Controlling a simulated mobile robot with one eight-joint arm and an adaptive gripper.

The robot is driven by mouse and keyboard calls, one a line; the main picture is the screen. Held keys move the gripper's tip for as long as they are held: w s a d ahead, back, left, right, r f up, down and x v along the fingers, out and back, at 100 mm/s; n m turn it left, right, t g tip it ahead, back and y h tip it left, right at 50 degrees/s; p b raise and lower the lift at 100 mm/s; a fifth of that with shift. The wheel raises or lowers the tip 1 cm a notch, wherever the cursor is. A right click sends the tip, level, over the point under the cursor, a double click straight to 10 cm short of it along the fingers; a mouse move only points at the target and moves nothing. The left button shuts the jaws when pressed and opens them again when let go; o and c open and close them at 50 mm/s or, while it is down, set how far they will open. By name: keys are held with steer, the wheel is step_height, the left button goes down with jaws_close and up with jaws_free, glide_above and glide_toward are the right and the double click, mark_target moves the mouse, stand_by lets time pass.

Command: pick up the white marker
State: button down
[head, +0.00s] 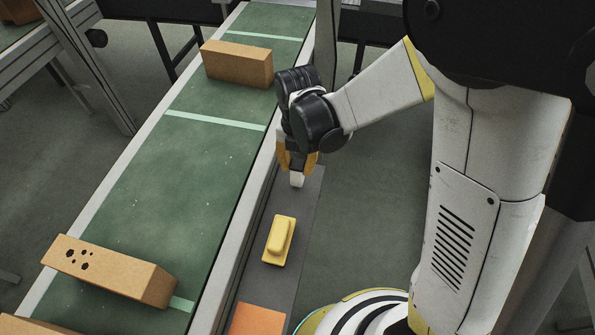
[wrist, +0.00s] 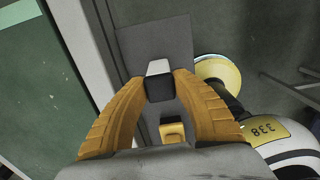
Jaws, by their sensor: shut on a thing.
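The white marker (head: 297,181) shows in the head view as a small white end below my orange fingertips. In the wrist view the marker (wrist: 158,67) has a white part and a black part, and it sits between the two fingertips. My gripper (head: 297,163) is shut on it, with a finger on either side, as the wrist view (wrist: 162,84) also shows. The fingers hide part of the marker. It is over the narrow dark grey ledge (head: 305,207) beside the conveyor; I cannot tell whether it touches the ledge.
A yellow block-like object (head: 279,240) lies on the ledge nearer to me, with an orange piece (head: 258,320) at the near end. A metal rail (head: 245,215) separates ledge and belt.

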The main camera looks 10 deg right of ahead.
step_height(320, 180, up, 4)
steer(key=shift+r+p, duration=0.25)
steer(key=shift+p, duration=1)
steer(key=s+d+r+p, duration=0.1)
steer(key=d+r+p, duration=0.1)
steer(key=d, duration=0.3)
steer(key=s+d+r+p, duration=0.1)
steer(key=d+r, duration=0.3)
steer(key=d, duration=0.2)
steer(key=shift+d+r+p, duration=0.25)
steer(key=shift+p, duration=0.1)
